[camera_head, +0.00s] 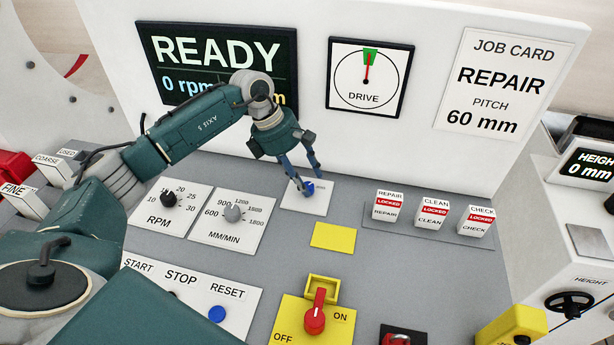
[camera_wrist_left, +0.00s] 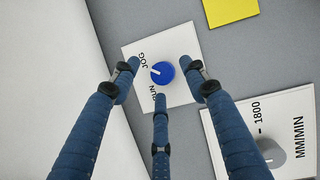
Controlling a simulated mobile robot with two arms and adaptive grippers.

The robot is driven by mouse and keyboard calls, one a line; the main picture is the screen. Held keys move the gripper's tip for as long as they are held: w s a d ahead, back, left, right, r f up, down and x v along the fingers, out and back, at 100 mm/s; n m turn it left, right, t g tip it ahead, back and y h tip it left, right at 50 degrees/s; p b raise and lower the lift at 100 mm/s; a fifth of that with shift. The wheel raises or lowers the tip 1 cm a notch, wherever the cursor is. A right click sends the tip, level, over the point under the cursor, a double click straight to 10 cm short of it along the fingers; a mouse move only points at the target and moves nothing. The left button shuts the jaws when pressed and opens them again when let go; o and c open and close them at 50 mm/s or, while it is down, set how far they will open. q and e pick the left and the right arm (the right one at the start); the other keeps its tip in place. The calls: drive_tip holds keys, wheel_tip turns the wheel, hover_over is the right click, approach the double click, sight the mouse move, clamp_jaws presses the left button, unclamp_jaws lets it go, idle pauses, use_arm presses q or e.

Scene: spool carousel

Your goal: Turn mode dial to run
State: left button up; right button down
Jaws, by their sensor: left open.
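The mode dial (camera_head: 308,187) is a small blue knob on a white plate at the back of the grey panel. In the left wrist view the knob (camera_wrist_left: 163,73) has a white pointer facing left, nearer the JOG label than the RUN label. My left gripper (camera_head: 306,180) points down over the dial. In the left wrist view its three blue fingers (camera_wrist_left: 163,75) are spread around the knob, apart from it. One finger partly covers the plate beside RUN. I cannot tell the exact height of the fingertips above the panel. My right gripper is out of view.
The RPM (camera_head: 168,200) and MM/MIN (camera_head: 233,213) dials stand left of the mode dial. A yellow plate (camera_head: 333,236) lies in front of it, and a red OFF/ON switch (camera_head: 315,320) is nearer. The wall with the READY screen (camera_head: 215,60) rises close behind. Locked tags (camera_head: 434,210) are at right.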

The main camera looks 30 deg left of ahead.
use_arm(q)
drive_tip(key=shift+x, duration=0.8)
drive_tip(key=shift+s, duration=0.1)
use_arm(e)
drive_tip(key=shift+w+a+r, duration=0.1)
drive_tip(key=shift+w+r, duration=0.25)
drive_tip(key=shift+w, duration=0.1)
use_arm(q)
drive_tip(key=shift+c, duration=0.6)
